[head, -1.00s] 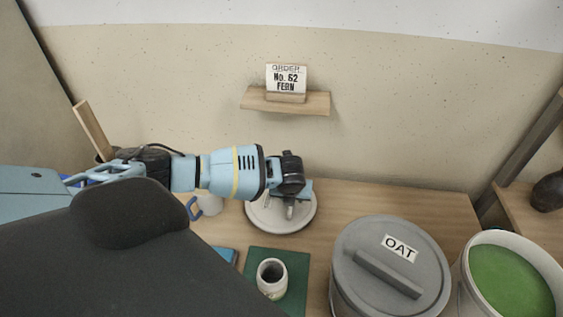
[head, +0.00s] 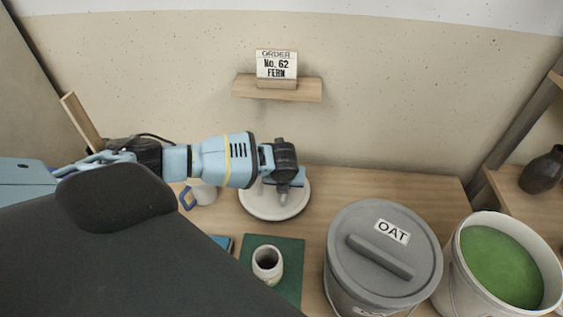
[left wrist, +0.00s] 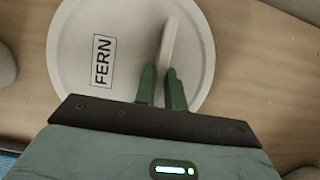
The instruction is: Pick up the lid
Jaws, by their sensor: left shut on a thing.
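The lid (head: 262,209) is a round, pale disc lying flat at the back of the wooden bench, left of the OAT bucket. In the left wrist view the lid (left wrist: 75,50) carries the label FERN and a raised bar handle (left wrist: 170,38). My left gripper (head: 284,197) reaches down over it from the left. In the left wrist view the fingers of the left gripper (left wrist: 162,80) are on both sides of the handle's near end, shut on it. No gap under the lid shows. My right gripper is not in view.
A lidded grey OAT bucket (head: 345,268) and an open bucket of green glaze (head: 500,268) stand at right. A small jar (head: 267,263) sits on a green mat (head: 292,288). A blue-handled mug (head: 204,194) is left of the lid. The FERN order card (head: 276,64) stands on a wall shelf (head: 300,91).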

